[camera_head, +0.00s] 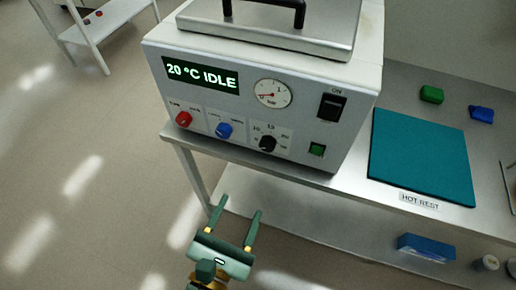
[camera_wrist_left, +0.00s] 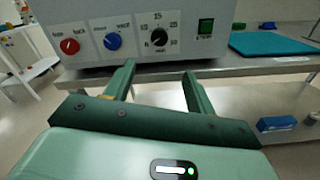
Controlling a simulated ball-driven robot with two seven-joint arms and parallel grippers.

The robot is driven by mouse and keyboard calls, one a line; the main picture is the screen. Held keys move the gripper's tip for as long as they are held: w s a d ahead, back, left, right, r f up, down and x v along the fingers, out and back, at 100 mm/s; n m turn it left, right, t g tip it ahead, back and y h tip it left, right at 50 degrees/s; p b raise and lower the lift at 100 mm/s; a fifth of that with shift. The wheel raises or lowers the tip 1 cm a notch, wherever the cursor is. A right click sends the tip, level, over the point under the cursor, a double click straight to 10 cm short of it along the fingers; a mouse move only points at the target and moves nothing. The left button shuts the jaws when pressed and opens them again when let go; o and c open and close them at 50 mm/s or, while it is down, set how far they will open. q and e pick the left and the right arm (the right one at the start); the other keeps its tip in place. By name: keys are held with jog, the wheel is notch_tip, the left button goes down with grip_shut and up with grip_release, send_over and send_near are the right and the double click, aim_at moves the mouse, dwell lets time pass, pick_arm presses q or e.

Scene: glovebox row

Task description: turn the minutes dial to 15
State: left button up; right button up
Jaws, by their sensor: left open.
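The minutes dial is a black knob (camera_head: 267,143) on the lower front panel of a white machine (camera_head: 340,75). It also shows in the left wrist view (camera_wrist_left: 160,37), with 15 printed above it and other numbers around it; its pointer is too small to read surely. My left gripper (camera_head: 238,207) is open and empty, below and in front of the panel, apart from the dial. In the left wrist view its two fingers (camera_wrist_left: 159,72) point toward the panel, with the dial above the gap. My right gripper is not in view.
A red knob (camera_head: 183,119) and a blue knob (camera_head: 224,130) sit left of the dial, a green button (camera_head: 317,149) right of it. The display (camera_head: 200,75) reads 20 °C IDLE. A teal mat (camera_head: 420,155) lies on the bench at right. The bench edge runs below the machine.

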aim_at(265, 149)
pick_arm(q)
jog(key=shift+n, duration=0.3)
jog(key=b+x, duration=0.1)
jog(key=x, duration=1.5)
jog(key=shift+w+a, duration=0.1)
jog(key=shift+w, duration=0.2)
jog(key=c, duration=1)
